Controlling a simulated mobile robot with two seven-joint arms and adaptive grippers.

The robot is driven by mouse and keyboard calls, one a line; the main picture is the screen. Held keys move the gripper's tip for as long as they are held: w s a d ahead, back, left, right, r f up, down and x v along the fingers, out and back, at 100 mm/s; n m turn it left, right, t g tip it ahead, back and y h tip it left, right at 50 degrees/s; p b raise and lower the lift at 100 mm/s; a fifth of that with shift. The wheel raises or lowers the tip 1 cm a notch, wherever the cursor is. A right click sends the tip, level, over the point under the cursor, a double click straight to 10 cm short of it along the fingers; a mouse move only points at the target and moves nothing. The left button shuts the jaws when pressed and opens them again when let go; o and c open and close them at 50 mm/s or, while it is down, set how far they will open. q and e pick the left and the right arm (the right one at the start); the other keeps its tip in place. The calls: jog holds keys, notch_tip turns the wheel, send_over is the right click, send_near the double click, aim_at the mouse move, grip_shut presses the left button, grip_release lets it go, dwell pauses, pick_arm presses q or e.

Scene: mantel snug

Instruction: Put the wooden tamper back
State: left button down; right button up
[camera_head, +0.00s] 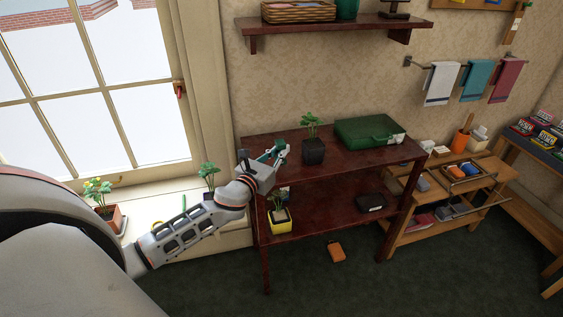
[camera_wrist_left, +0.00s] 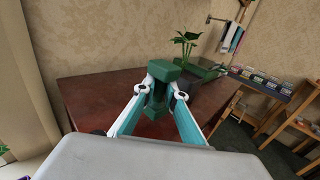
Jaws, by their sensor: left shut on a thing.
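My left gripper (camera_head: 274,153) is over the left end of the dark red table's top (camera_head: 318,165). In the left wrist view its fingers (camera_wrist_left: 163,92) are shut on a dark green, block-headed thing, which I take for the wooden tamper (camera_wrist_left: 162,71). Its wide end points up and away, and its lower part sits between the fingers. The tamper is small and partly hidden by the gripper in the head view. I cannot tell whether it touches the table top. My right gripper is in neither view.
A dark-potted plant (camera_head: 313,150) stands just right of the gripper, with a green case (camera_head: 369,131) beyond it. A yellow-potted plant (camera_head: 280,219) and a black case (camera_head: 370,202) are on the lower shelf. A wall shelf (camera_head: 330,25) hangs above. The front table top is clear.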

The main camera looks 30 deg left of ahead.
pick_arm(q)
notch_tip(320, 180, down, 4)
jog(key=shift+r+b, duration=0.1)
jog(key=shift+b, duration=0.5)
jog(key=shift+r, duration=0.25)
jog(key=shift+f, duration=0.2)
jog(key=c, duration=2.5)
grip_release()
jog(key=shift+f, duration=0.1)
jog(key=o, duration=0.4)
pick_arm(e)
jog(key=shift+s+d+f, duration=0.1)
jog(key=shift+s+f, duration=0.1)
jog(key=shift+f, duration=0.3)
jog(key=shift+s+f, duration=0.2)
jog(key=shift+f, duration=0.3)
pick_arm(q)
jog(key=shift+r, duration=0.2)
